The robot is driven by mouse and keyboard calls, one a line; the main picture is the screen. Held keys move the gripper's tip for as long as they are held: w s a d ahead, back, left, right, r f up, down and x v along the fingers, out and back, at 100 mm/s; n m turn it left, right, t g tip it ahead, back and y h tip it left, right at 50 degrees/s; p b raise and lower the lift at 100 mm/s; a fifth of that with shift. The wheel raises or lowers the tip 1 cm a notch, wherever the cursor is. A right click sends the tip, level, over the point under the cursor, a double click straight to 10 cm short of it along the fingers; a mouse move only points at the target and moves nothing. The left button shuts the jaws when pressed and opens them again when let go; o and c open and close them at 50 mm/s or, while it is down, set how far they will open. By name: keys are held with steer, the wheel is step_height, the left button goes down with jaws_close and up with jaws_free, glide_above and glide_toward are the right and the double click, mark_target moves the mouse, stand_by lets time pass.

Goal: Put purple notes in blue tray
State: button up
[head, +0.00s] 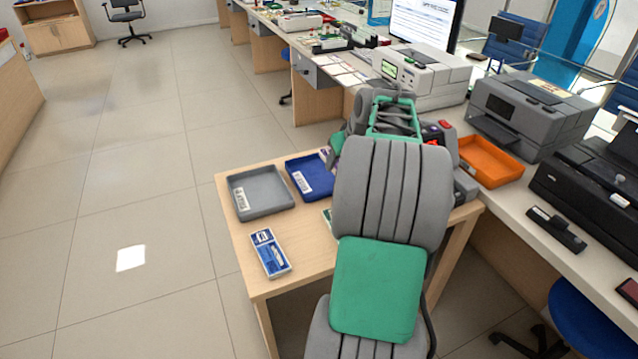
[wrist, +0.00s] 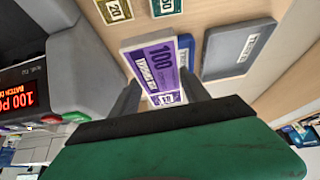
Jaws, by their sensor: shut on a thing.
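In the wrist view my gripper (wrist: 160,92) is shut on a bundle of purple notes (wrist: 155,66), marked 100, held between its two grey fingers. The blue tray (head: 318,180) lies on the wooden table next to the grey tray, with a white label on its front. In the wrist view a blue edge of the tray (wrist: 186,42) shows just right of the notes, partly hidden by them. In the head view my arm hides my gripper and most of the area right of the blue tray.
A grey tray (head: 258,190) sits left of the blue tray. A small blue-and-white pack (head: 270,253) lies in front. A machine with a red display (wrist: 20,92) stands beside my gripper. An orange tray (head: 490,158) and printers stand on the counter at right.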

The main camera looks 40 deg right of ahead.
glide_toward(317, 176)
steer(key=w+f, duration=0.1)
steer(key=w+f+p, duration=0.1)
steer(key=shift+w+d, duration=0.35)
steer(key=shift+w, duration=0.05)
step_height(317, 176, down, 3)
steer(key=shift+r, duration=0.1)
steer(key=shift+f, duration=0.35)
steer(key=o, duration=1.6)
